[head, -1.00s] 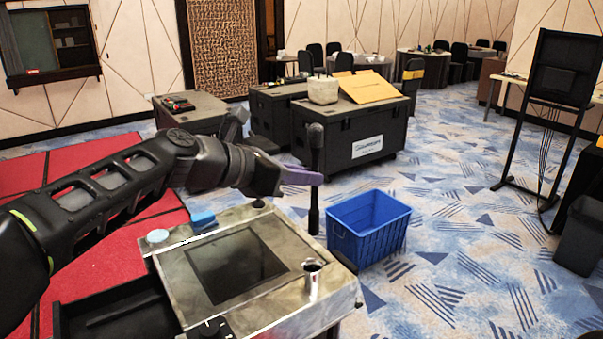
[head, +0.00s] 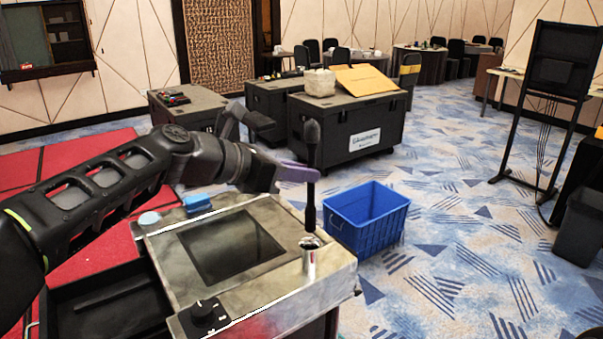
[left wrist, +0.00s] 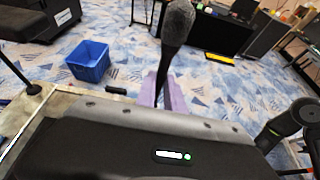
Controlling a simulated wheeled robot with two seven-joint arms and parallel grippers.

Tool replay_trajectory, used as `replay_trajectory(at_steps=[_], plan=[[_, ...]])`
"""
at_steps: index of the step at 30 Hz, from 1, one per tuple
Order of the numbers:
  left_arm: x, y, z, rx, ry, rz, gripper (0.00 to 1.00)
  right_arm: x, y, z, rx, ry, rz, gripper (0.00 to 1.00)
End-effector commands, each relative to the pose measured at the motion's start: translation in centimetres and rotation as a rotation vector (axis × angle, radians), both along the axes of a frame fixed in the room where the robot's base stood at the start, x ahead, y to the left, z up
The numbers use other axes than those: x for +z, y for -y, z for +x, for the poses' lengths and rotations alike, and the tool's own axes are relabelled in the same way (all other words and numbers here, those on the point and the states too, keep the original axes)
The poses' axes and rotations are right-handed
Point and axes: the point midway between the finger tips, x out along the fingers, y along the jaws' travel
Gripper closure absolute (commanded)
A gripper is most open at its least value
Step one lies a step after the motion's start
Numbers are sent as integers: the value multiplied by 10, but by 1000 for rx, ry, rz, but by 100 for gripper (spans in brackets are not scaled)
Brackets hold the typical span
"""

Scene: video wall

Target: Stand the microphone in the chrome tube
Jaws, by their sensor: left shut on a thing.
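The black microphone (head: 311,201) is upright in the head view, its foam head (head: 312,132) at the top. My left gripper (head: 300,172) has purple fingers shut on its handle. The chrome tube (head: 309,262) stands upright at the right side of the console top. The microphone's lower end is in line with the tube's mouth and appears to meet it; I cannot tell whether it is inside. In the left wrist view the foam head (left wrist: 178,22) rises above the purple fingers (left wrist: 164,92), and the tube is hidden. My right gripper is not in view.
The console (head: 270,291) has a dark screen panel (head: 230,246), a black knob (head: 209,315), a blue block (head: 198,204) and a pale blue disc (head: 149,218). An open black drawer (head: 110,305) is at its left. A blue crate (head: 367,220) is on the floor behind.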

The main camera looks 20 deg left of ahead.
Motion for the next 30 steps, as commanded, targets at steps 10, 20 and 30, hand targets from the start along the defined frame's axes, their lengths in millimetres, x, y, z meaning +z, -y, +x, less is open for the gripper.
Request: replay_trajectory(at_steps=[10,20,30], plan=[[-29,0,0,0,0,0,100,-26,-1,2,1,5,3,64],[-54,1,0,-1,1,0,100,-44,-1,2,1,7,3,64],[-70,0,0,0,1,0,100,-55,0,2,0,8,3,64]])
